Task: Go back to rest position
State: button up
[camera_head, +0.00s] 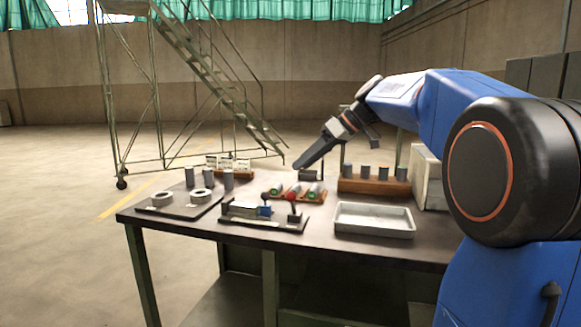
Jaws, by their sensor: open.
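My gripper (303,164) hangs at the end of my blue arm, above the back middle of the workbench (425,244). It points down and to the left. I see it from the side, and nothing shows between its jaws. Below it lies a wooden rack (313,199) with several short cylinders. The gripper appears apart from the rack and the bench top.
A wooden block (374,186) with several grey cylinders stands at the right, near a pale box (428,178). An empty tray (374,220) lies in front. A fixture (262,215) with a red knob and a plate with rings (180,208) lie left. Rolling stairs (190,85) stand behind.

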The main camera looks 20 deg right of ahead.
jog(key=s+a+f+m+h, duration=0.2)
jog(key=s+f+m+h, duration=0.1)
jog(key=s+f, duration=1.1)
jog(key=s+a+f+m+h, duration=0.2)
jog(key=s+f+m+h, duration=0.2)
jog(key=s+f, duration=1.1)
jog(key=s, duration=0.5)
jog(key=shift+s+m+g, duration=0.3)
